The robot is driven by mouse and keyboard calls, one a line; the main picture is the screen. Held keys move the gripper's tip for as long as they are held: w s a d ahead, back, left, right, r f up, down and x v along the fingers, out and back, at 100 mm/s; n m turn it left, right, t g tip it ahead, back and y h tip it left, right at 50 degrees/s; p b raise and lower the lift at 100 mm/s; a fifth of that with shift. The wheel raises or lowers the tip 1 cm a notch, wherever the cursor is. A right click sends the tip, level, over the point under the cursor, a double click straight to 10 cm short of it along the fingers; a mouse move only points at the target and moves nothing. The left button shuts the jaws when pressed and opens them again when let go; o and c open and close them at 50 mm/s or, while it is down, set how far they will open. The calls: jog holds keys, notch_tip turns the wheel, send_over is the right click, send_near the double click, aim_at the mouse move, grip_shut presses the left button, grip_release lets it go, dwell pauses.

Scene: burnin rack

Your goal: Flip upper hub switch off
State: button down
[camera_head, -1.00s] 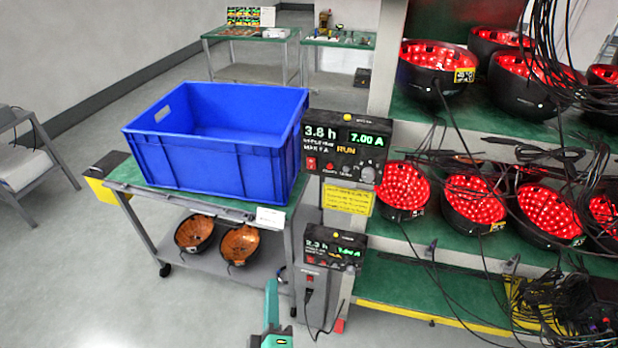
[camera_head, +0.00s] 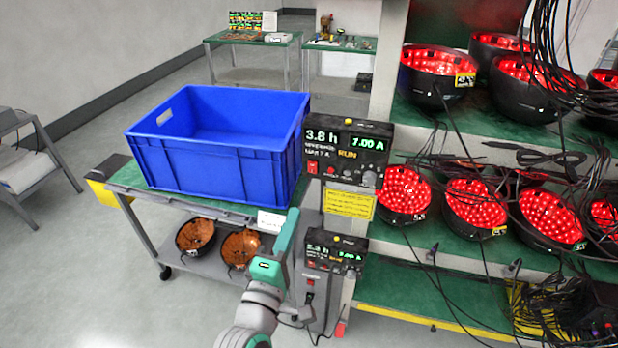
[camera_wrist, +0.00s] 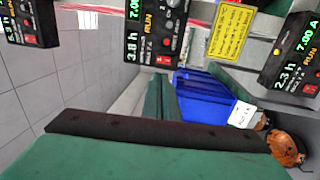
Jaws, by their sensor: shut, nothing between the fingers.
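The upper hub (camera_head: 347,150) is a dark box reading 3.8 h, 7.00 A and RUN, with its display lit. Its red switch (camera_head: 313,168) is at the lower left of its face; the rocker's tilt is too small to tell. The hub also shows turned sideways in the wrist view (camera_wrist: 152,35), with the red switch (camera_wrist: 164,60) at its lower end. My gripper (camera_head: 293,214) is shut and empty. Its tip points up, below and left of the switch and apart from it. Its teal finger with a dark edge (camera_wrist: 160,133) fills the bottom of the wrist view.
A lower hub (camera_head: 335,252) reading 2.3 h sits to the right of my gripper. A yellow label (camera_head: 348,203) hangs under the upper hub. A blue crate (camera_head: 220,160) stands on a cart at left. Red-lit bowls (camera_head: 475,207) and loose cables crowd the rack at right.

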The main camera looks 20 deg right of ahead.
jog(key=x, duration=1.4)
jog(key=shift+d, duration=0.2)
jog(key=shift+w, duration=0.1)
jog(key=shift+a, duration=0.2)
jog(key=shift+w+d+r, duration=0.1)
jog(key=shift+d+r, duration=0.1)
jog(key=shift+d, duration=0.05)
jog(key=shift+s+a, duration=0.35)
jog(key=shift+a, duration=0.1)
send_near(313, 164)
jog(key=s+a+r, duration=0.2)
jog(key=s+a, duration=0.2)
jog(key=s, duration=0.2)
jog(key=shift+r, duration=0.2)
